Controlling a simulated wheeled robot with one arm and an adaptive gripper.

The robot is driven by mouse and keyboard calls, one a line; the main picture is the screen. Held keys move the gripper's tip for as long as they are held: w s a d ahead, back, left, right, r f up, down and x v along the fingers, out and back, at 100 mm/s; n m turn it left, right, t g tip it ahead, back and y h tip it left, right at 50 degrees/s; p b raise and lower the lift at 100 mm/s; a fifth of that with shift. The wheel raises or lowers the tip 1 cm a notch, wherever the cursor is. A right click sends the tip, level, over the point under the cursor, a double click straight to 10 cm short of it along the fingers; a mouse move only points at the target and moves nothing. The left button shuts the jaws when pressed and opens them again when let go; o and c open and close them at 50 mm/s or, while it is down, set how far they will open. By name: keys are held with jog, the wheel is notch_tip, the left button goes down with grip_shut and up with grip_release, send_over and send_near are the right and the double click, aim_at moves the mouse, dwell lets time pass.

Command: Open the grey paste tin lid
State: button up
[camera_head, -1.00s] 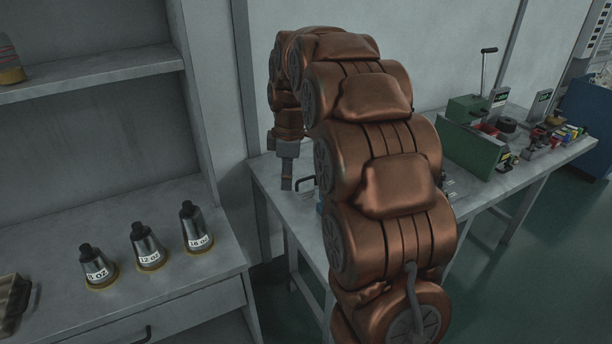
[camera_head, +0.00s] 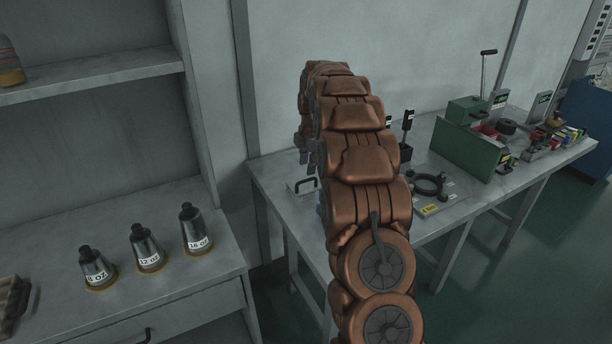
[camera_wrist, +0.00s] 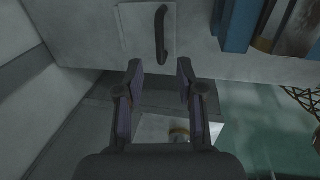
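A flat light-grey lid with a dark bar handle (camera_head: 303,186) lies at the left end of the workbench. In the wrist view the handle (camera_wrist: 161,35) runs lengthwise on the pale lid plate (camera_wrist: 137,28), ahead of my fingertips. My gripper (camera_wrist: 160,68) is open with nothing between its fingers, apart from the handle. In the head view my gripper (camera_head: 304,155) hangs at the left end of the bench, partly hidden by my arm. The inside of the tin is not visible.
Blue objects (camera_wrist: 237,24) stand to the right of the lid in the wrist view. The workbench (camera_head: 465,205) also holds a black ring fixture (camera_head: 429,184) and a green press (camera_head: 463,147). Several labelled cone forms (camera_head: 147,247) stand on the left counter.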

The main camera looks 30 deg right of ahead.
aim_at(306, 180)
jog(key=f, duration=0.2)
jog(key=w+f+p, duration=0.1)
jog(key=f, duration=0.2)
jog(key=shift+f, duration=0.35)
grip_shut()
dwell(0.3)
